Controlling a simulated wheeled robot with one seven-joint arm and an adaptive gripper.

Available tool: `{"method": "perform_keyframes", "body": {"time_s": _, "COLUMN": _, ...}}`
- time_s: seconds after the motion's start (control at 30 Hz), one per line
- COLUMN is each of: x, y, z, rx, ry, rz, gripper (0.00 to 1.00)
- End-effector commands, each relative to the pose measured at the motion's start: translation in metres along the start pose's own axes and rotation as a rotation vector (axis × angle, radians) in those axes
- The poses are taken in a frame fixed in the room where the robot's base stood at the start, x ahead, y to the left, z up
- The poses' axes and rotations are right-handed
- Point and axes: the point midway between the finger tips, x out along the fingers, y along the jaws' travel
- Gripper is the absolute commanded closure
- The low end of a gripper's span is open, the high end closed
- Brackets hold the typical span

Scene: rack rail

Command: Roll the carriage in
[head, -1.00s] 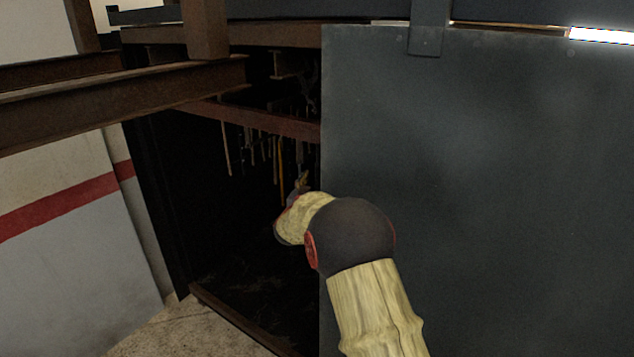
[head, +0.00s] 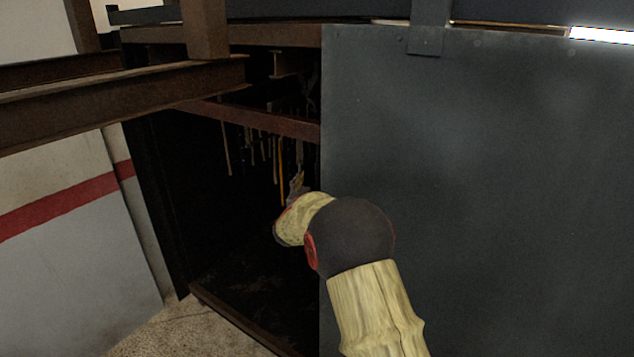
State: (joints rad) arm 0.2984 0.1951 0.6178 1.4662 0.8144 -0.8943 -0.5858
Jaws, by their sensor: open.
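My gripper (head: 297,184) shows small and dark in the head view, at the door opening beyond my wrist; it is open. It is partly hidden by my own arm, and I cannot tell whether it touches anything. No carriage can be made out clearly.
A large grey sliding panel (head: 500,180) fills the right side, close to my arm. Rusty steel beams (head: 120,100) cross at the upper left. A pale wall with a red stripe (head: 60,208) stands left. A low sill (head: 235,318) edges the concrete floor (head: 165,335).

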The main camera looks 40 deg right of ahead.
Motion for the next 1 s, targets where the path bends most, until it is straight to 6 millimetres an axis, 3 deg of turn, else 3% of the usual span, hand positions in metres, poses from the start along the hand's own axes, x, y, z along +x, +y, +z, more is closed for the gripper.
{"method": "perform_keyframes", "body": {"time_s": 1.0, "x": -0.065, "y": 0.001, "z": 0.000, "rx": 0.000, "ry": 0.000, "rz": 0.001, "gripper": 0.24}}
